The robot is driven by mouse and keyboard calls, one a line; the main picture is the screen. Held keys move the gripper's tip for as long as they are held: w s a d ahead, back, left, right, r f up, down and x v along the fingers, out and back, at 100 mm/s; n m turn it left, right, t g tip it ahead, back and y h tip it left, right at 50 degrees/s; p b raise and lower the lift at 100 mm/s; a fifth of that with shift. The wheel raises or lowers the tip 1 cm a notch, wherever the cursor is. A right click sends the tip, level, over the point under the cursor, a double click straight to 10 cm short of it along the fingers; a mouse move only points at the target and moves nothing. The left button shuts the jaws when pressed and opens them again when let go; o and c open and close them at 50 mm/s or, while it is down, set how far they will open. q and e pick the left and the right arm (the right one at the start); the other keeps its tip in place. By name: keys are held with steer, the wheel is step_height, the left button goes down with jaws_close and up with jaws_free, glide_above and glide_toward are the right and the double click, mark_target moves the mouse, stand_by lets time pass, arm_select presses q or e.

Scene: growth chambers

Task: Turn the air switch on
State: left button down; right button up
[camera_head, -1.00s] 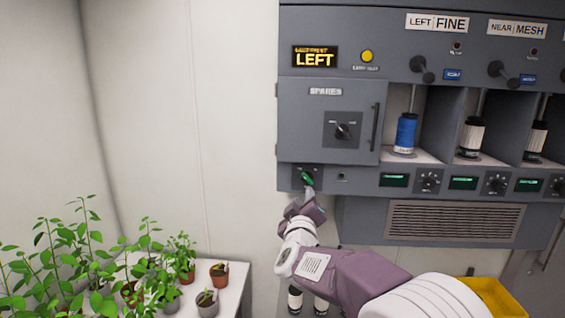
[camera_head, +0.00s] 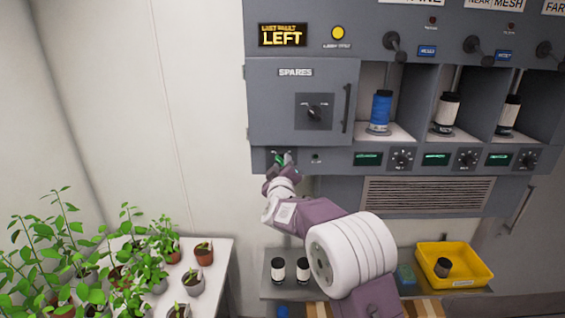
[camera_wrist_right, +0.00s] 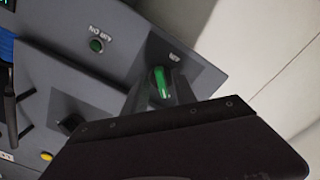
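The air switch is a green handle (camera_head: 279,160) on a dark plate at the lower left of the grey cabinet, below the spares door. In the right wrist view the green handle (camera_wrist_right: 161,82) stands between the fingertips of my right gripper (camera_wrist_right: 160,92). The fingers look slightly apart, with a narrow gap beside the handle; I cannot tell if either touches it. In the head view my right gripper (camera_head: 281,168) reaches up to the handle from below and partly covers it. My left gripper is not in view.
The spares door (camera_head: 303,100) has a dark knob and stands shut above the switch. Spools, dials and small green displays (camera_head: 368,159) lie to the right. Potted plants stand on a white table (camera_head: 215,270) at left. A yellow tray (camera_head: 480,270) stands lower right.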

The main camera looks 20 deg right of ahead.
steer(key=shift+s+a+r, duration=0.1)
steer(key=shift+s+a, duration=0.05)
steer(key=shift+s, duration=0.05)
steer(key=shift+s+a+r, duration=0.1)
steer(key=shift+s+a, duration=0.05)
steer(key=shift+a, duration=0.1)
steer(key=shift+c, duration=0.8)
steer(key=shift+a, duration=0.1)
jaws_close()
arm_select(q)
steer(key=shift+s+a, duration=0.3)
